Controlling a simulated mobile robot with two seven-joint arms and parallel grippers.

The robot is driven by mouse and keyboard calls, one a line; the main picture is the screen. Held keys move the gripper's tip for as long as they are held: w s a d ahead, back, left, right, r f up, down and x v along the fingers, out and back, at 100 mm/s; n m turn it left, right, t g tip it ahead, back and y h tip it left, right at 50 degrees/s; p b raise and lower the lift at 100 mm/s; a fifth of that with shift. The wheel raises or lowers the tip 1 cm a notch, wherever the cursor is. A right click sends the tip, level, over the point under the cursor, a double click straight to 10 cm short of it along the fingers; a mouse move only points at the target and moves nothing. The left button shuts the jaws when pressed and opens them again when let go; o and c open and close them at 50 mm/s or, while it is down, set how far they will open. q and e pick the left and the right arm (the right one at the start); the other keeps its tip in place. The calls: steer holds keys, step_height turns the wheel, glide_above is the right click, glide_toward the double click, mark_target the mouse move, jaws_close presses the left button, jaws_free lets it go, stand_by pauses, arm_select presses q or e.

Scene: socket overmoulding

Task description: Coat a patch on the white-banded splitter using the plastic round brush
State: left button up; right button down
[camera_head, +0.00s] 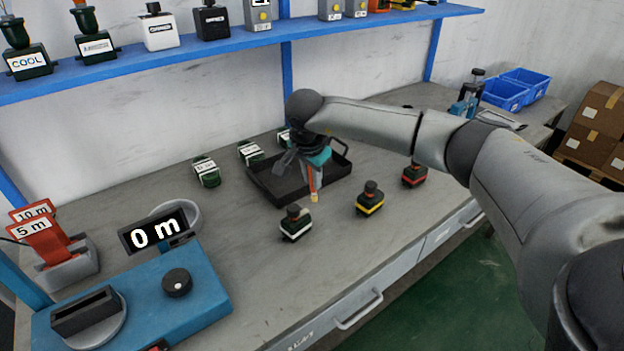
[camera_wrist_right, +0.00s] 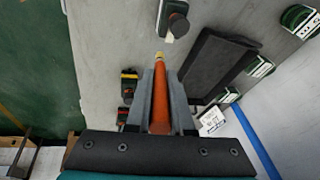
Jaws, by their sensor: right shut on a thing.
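The white-banded splitter (camera_head: 296,229) is a black block with a round knob and a white stripe, upright on the bench. It also shows at the top of the right wrist view (camera_wrist_right: 178,22). My right gripper (camera_head: 312,165) is shut on the plastic round brush (camera_head: 313,184), which has an orange handle and a small yellowish tip. In the right wrist view the brush (camera_wrist_right: 160,105) lies between the fingers, its tip pointing at the splitter, with a small gap in the picture. Contact cannot be seen. My left gripper is not in view.
A yellow-banded splitter (camera_head: 369,206) and a red-banded one (camera_head: 414,178) stand to the right. A black tray (camera_head: 262,186) lies behind, partly under my gripper. Green white-labelled blocks (camera_head: 206,172) stand beyond it. A blue device with a "0 m" display (camera_head: 154,232) is at left.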

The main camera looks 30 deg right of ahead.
steer(key=shift+r+p, duration=0.75)
steer(key=shift+r, duration=0.5)
steer(key=shift+w+a+f+g+h+b, duration=0.25)
steer(key=shift+w+a, duration=0.15)
steer(key=shift+a, duration=0.35)
steer(key=shift+w+a+f+g+h+b, duration=0.15)
steer(key=shift+w+a+f, duration=0.15)
steer(key=shift+a, duration=0.4)
